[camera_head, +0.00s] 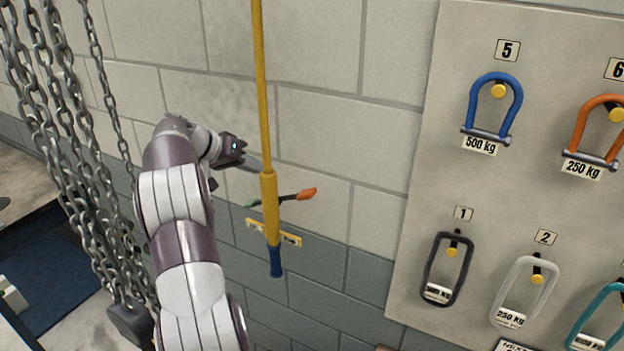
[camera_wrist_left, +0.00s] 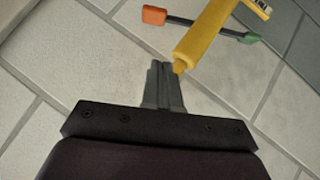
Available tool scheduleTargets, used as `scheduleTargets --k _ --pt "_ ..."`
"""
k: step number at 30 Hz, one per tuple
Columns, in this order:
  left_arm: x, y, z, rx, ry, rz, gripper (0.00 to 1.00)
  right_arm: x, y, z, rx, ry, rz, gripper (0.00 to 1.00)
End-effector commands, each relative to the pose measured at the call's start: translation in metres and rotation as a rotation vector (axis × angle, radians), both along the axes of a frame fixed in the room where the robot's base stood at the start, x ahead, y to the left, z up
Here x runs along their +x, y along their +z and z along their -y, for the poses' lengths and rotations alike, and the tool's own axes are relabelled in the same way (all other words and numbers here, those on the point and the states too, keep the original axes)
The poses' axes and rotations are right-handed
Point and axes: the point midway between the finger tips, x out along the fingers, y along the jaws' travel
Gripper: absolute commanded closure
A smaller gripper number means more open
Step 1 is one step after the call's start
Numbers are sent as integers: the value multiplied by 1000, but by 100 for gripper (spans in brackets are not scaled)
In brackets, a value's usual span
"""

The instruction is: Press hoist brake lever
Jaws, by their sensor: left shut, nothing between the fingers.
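A thin dark lever with an orange end (camera_head: 307,194) and a green end lies across the wall behind a yellow rod. In the left wrist view its orange end (camera_wrist_left: 154,15) is at upper left and its green end (camera_wrist_left: 250,38) at right. The yellow rod (camera_head: 269,205) hangs down in front of the lever's middle, with a thick sleeve and a blue tip. My left gripper (camera_head: 257,166) is shut and empty, its fingertips beside the rod's sleeve top and above the lever. In the left wrist view the shut fingertips (camera_wrist_left: 160,66) point near the sleeve's end; touching cannot be told.
Heavy chains (camera_head: 62,150) hang at the left. A pale board (camera_head: 400,240) at the right bears numbered shackles and links, such as a blue shackle (camera_head: 495,105). A yellow label strip (camera_head: 290,239) is behind the rod.

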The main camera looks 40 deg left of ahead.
Motion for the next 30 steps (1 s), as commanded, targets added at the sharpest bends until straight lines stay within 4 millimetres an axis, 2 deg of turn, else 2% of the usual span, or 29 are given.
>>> scheduleTargets --k 7,11,23,30 --pt "4 -2 2 0 -3 3 100 0 1 0 0 0 0 28" --pt "15 -10 6 -1 -4 2 100 0 8 0 0 0 0 28" --pt "78 -62 28 -1 -4 1 100 0 41 0 0 0 0 28" --pt "78 -92 43 0 -2 3 100 0 50 0 0 0 0 28"
